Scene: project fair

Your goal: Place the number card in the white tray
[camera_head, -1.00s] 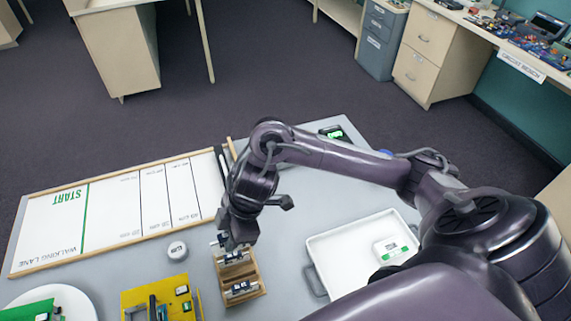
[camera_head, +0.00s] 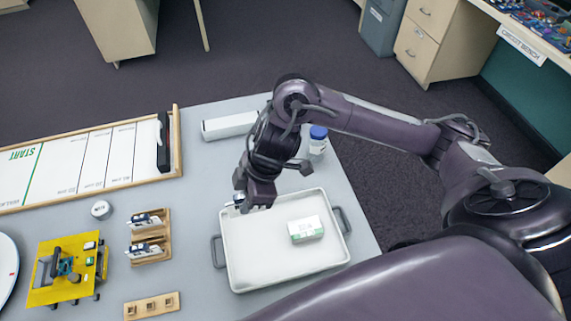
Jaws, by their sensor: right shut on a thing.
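The white tray (camera_head: 240,270) lies on the grey table in the middle of the view, with a dark handle at each side. A white box with a green edge (camera_head: 306,229) is inside it, right of centre. My right gripper (camera_head: 241,204) is over the tray's far left corner. It is shut on a small white and dark-blue piece, which I take for the number card (camera_head: 237,197). The fingers mostly hide it, and I cannot read a number. My left gripper is not in view.
A wooden rack (camera_head: 151,260) left of the tray holds two similar small pieces. A blue-capped jar (camera_head: 318,139) stands behind the tray. The tray's left half is clear.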

